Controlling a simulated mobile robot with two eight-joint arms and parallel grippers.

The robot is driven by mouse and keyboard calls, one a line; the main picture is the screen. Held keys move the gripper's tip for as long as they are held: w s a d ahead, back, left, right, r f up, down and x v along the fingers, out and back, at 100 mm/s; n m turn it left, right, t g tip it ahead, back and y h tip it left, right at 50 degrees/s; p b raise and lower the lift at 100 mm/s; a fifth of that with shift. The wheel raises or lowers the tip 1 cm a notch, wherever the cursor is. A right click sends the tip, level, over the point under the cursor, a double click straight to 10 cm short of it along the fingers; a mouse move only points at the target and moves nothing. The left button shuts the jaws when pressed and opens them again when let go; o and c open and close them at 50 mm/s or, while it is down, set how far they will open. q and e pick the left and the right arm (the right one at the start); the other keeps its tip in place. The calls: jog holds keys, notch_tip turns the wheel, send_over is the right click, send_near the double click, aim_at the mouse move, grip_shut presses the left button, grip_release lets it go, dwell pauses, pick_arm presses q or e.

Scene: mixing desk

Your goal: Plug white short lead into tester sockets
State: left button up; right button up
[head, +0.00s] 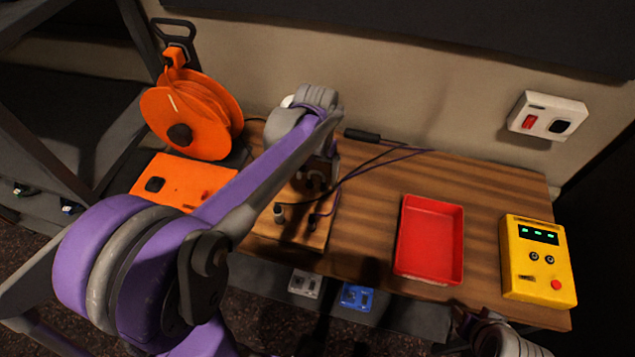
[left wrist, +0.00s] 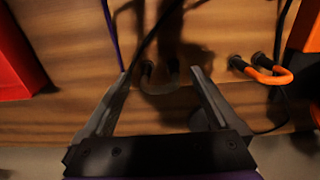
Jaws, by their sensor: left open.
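The white short lead (left wrist: 158,90) is a pale U-shaped loop with dark plug ends. In the left wrist view it lies in shadow on the wood, between the fingers of my left gripper (left wrist: 161,71). Those fingers are open and not closed on it. In the head view my left gripper (head: 318,178) is dark and points down over the desk's middle, and I cannot make out the white lead there. The yellow tester (head: 537,280) stands at the desk's right end, with two dark sockets below green lights. Only part of my right arm shows at the bottom right; its jaws are unclear.
A red tray (head: 430,240) lies between my left gripper and the tester. An orange short lead (left wrist: 268,75) lies beside the white one. Dark cables (head: 385,157) cross the desk. An orange reel (head: 195,115) and orange box (head: 165,185) are left. A socket plate (head: 548,115) is on the wall.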

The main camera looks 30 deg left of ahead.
aim_at(316, 171)
pick_arm(q)
notch_tip(316, 171, down, 2)
jog(key=shift+b, duration=0.4)
pick_arm(e)
jog(key=shift+s+f, duration=0.25)
jog(key=shift+f, duration=0.55)
pick_arm(q)
jog(key=shift+c, duration=0.2)
grip_shut()
jog(key=shift+r, duration=0.1)
jog(key=shift+r+p, duration=1.65)
jog(key=shift+r, duration=1.3)
pick_arm(e)
jog(key=shift+w+r, duration=0.3)
jog(key=shift+r, duration=0.45)
jog(key=shift+w+r, duration=0.25)
jog(key=shift+r, duration=0.5)
jog(key=shift+w+r, duration=0.3)
jog(key=shift+r, duration=0.45)
